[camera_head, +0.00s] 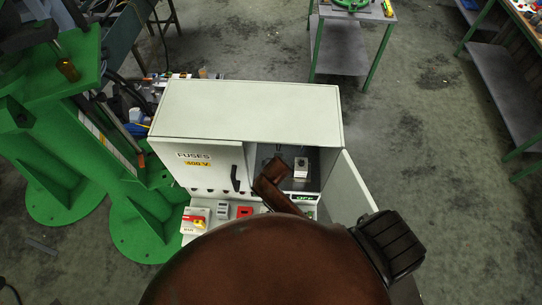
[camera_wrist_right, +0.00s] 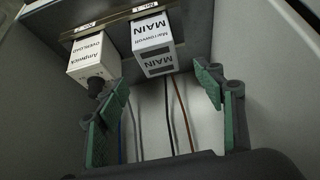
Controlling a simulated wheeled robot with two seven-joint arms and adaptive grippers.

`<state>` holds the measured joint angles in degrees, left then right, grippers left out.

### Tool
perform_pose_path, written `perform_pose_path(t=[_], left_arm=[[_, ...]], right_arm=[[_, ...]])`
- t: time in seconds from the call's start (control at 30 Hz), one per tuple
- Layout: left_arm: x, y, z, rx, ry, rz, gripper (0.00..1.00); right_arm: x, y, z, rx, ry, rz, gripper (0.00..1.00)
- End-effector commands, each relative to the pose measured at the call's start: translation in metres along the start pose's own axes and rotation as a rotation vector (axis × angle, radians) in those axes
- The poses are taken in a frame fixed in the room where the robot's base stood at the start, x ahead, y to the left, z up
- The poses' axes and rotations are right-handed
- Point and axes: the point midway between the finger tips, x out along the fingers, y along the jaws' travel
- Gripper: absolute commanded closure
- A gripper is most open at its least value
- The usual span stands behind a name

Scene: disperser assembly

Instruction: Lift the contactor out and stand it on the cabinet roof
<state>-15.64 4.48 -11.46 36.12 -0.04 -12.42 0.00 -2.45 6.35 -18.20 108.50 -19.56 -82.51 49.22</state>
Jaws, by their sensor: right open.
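The white cabinet (camera_head: 250,108) has its right compartment open. Inside, a white block labelled MAIN (camera_wrist_right: 153,45), which may be the contactor, hangs on a rail. A second white block labelled OVERLOAD (camera_wrist_right: 92,58), with a dark round knob, is mounted beside it. A white block (camera_head: 300,168) also shows in the head view, but its label is unreadable. My right gripper (camera_wrist_right: 165,98) is open and empty inside the compartment. Its green-padded fingers are apart, with the MAIN block ahead between them, not gripped. My left gripper is not in view.
The cabinet door (camera_head: 347,190) stands open at the right. The roof is bare. Several wires (camera_wrist_right: 168,115) run down from the blocks, and grey side walls flank the gripper. Green machinery (camera_head: 60,150) stands left of the cabinet.

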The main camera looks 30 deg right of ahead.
Motion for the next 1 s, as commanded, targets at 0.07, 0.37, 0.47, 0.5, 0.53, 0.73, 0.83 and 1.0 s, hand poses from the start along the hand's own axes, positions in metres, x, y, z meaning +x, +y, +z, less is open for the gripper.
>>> perform_pose_path(t=[0.07, 0.37, 0.47, 0.5, 0.53, 0.73, 0.83, 1.0], left_arm=[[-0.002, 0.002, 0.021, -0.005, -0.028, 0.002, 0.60], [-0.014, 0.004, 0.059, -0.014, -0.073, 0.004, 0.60], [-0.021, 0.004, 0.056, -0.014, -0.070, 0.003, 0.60], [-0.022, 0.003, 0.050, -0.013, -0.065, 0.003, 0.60], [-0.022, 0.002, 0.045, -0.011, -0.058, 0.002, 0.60], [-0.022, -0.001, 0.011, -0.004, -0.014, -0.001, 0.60], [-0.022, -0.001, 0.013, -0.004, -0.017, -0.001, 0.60], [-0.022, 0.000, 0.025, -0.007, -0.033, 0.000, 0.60]], right_arm=[[0.005, 0.000, 0.000, -0.003, -0.002, 0.001, 0.38], [0.039, -0.003, -0.001, -0.007, -0.005, 0.003, 0.38], [0.053, -0.001, 0.002, -0.008, -0.006, 0.005, 0.38], [0.059, -0.001, 0.003, -0.008, -0.006, 0.005, 0.38], [0.063, -0.001, 0.003, -0.007, -0.005, 0.004, 0.38], [0.081, 0.000, 0.004, -0.003, -0.005, 0.004, 0.38], [0.083, -0.001, 0.004, -0.002, -0.004, 0.002, 0.38], [0.083, -0.001, 0.004, -0.002, -0.005, 0.002, 0.40]])
